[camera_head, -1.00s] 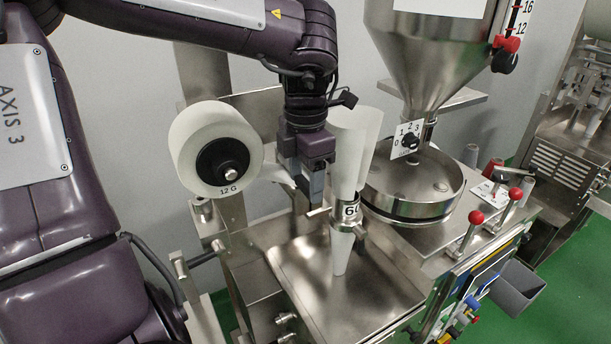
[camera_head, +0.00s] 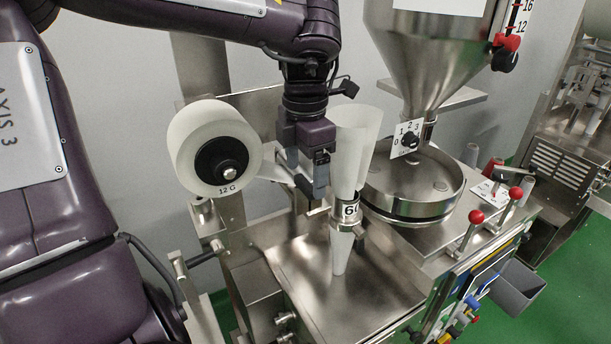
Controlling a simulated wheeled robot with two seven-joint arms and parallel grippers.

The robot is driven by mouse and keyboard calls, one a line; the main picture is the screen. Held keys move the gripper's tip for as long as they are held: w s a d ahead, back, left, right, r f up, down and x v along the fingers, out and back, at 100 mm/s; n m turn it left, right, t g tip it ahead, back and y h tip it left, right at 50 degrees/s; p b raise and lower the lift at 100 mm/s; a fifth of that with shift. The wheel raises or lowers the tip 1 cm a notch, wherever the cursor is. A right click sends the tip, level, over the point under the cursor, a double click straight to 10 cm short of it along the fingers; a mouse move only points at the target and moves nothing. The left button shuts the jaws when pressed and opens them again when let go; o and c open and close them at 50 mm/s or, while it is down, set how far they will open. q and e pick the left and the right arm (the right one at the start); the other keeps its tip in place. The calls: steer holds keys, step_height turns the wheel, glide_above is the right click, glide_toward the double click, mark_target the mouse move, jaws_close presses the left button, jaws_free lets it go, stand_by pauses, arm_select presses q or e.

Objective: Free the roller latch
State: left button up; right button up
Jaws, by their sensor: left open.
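My left gripper (camera_head: 311,190) points down in front of the paper web, between the white paper roll (camera_head: 212,135) marked "12 G" and the white forming tube (camera_head: 348,160). It is open, and I see nothing between its fingers. A small metal bar handle (camera_head: 318,211) sticks out beside the tube's collar (camera_head: 349,210), just below the fingertips. I cannot tell whether the gripper touches it. No part is labelled as the roller latch, so I cannot tell for certain which one it is. My right gripper is out of view.
A steel hopper (camera_head: 425,55) stands over a round pan (camera_head: 412,190) right of the tube. Two red-knobbed levers (camera_head: 477,216) (camera_head: 516,193) rise at the right. A black-gripped handle (camera_head: 202,259) juts out at the left. The steel top (camera_head: 300,270) below the tube is clear.

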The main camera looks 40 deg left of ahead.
mark_target(306, 182)
arm_select(q)
step_height(306, 182, up, 6)
stand_by(0.4)
stand_by(0.4)
